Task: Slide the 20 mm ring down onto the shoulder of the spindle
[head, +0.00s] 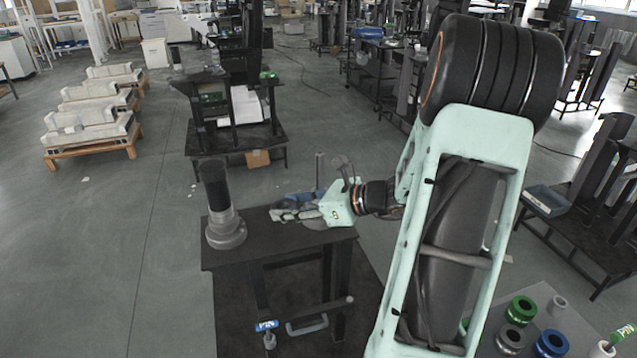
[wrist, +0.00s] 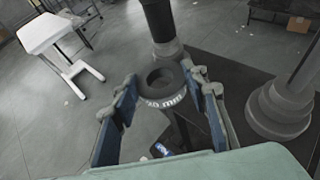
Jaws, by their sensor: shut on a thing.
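My gripper (wrist: 160,80) is shut on a dark ring (wrist: 163,100) with white lettering that reads 20 mm. The ring sits between the blue finger pads with its hole showing. In the head view my gripper (head: 285,211) is over the dark table, and the ring cannot be made out there. A light grey stepped post with a round base (wrist: 282,108), which looks like the spindle, stands right of the ring in the wrist view. The ring is beside it, apart. In the head view my gripper hides most of it; a thin post (head: 320,168) shows behind.
A black column with a grey flange (head: 226,233) stands at the table's left end, and shows beyond the ring (wrist: 158,18). Green (head: 520,308) and blue (head: 552,342) collars stand on a bench at lower right.

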